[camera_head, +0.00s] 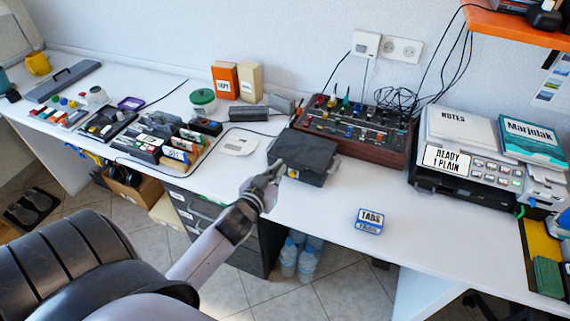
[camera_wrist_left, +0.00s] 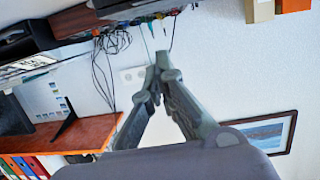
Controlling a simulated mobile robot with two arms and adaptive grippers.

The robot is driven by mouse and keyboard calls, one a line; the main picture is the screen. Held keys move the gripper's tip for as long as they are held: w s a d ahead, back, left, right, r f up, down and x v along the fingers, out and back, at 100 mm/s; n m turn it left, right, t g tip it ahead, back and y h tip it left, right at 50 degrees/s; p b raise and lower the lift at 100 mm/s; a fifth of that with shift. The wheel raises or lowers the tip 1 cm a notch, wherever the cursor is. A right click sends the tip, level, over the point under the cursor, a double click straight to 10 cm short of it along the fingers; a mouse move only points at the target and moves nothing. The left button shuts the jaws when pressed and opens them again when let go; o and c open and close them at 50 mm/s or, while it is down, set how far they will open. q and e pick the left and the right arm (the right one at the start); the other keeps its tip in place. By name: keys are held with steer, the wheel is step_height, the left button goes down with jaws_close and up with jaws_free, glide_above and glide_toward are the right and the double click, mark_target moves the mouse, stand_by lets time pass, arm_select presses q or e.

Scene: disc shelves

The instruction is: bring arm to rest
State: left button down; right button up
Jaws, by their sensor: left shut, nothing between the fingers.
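My left gripper (camera_head: 274,173) is shut and empty. In the head view it is in front of the dark grey box (camera_head: 305,152) on the white desk (camera_head: 330,240); I cannot tell whether it touches the box. In the left wrist view its two fingers (camera_wrist_left: 163,62) meet at the tips, with the wall behind them. My right gripper is in neither view.
A blue TABS tin (camera_head: 369,221) sits near the desk's front edge. A wooden-sided panel with knobs (camera_head: 357,130) stands behind the dark box. A printer (camera_head: 465,165) is at the right and an orange shelf (camera_head: 515,28) above. The desk around the tin is clear.

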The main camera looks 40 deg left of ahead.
arm_select(q)
steer(key=s+d+f+m+g+h, duration=0.1)
steer(key=s+d+f+g, duration=0.3)
steer(key=s, duration=0.4)
steer(key=s+d+f+m+g+h, duration=0.1)
steer(key=s+d+m+g, duration=0.1)
steer(key=s+d+g, duration=0.35)
steer(key=s+d+f+m+g+h, duration=0.1)
steer(key=s+d+f+g, duration=0.3)
steer(key=s, duration=0.7)
step_height(320, 180, down, 25)
steer(key=s+d, duration=0.1)
steer(key=s, duration=0.1)
steer(key=s+a+f, duration=0.2)
steer(key=s+f, duration=1.3)
steer(key=shift+s+a+f+m+g, duration=0.25)
steer(key=shift+s+a+m+g, duration=0.1)
steer(key=shift+s+g, duration=0.1)
